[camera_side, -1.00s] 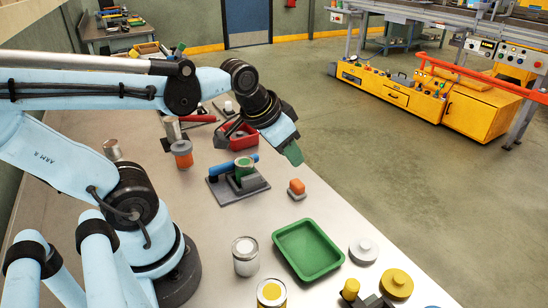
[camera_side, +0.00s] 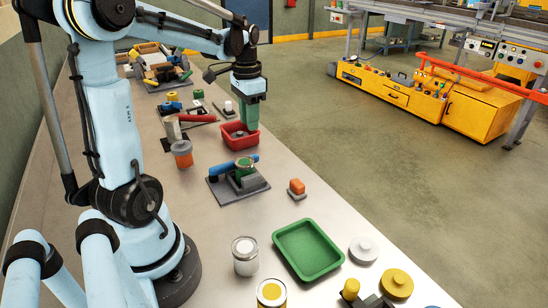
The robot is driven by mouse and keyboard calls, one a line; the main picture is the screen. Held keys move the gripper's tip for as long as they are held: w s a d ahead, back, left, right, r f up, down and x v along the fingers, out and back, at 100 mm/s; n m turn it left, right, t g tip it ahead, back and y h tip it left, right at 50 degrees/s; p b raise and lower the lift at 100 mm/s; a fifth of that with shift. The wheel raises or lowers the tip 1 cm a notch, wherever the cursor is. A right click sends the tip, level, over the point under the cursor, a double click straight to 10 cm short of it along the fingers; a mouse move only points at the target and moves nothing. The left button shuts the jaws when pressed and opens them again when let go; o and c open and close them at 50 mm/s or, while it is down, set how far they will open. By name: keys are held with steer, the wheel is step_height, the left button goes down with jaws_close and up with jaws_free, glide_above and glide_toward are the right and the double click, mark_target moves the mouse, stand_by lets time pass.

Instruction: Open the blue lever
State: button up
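The blue lever (camera_side: 235,165) is a blue bar lying nearly level across a grey base plate (camera_side: 230,193), beside a short green cylinder (camera_side: 244,164) on a grey block. My gripper (camera_side: 249,122) points down with its green fingers over the red tray (camera_side: 232,141), behind the lever in the picture. It is apart from the lever. The fingers overlap in this view, so I cannot see whether there is a gap between them or anything held. A small grey knob stands in the red tray, next to the fingers.
An orange-topped block (camera_side: 297,187) sits right of the lever. A green tray (camera_side: 309,250), a white-lidded can (camera_side: 245,255) and a yellow can (camera_side: 271,293) stand nearer. An orange and grey cylinder (camera_side: 182,153) and a red lever (camera_side: 196,118) lie to the left and behind.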

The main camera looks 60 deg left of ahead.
step_height(320, 180, down, 10)
steer(key=shift+f, duration=0.25)
stand_by(0.3)
steer(key=shift+c, duration=0.2)
jaws_close()
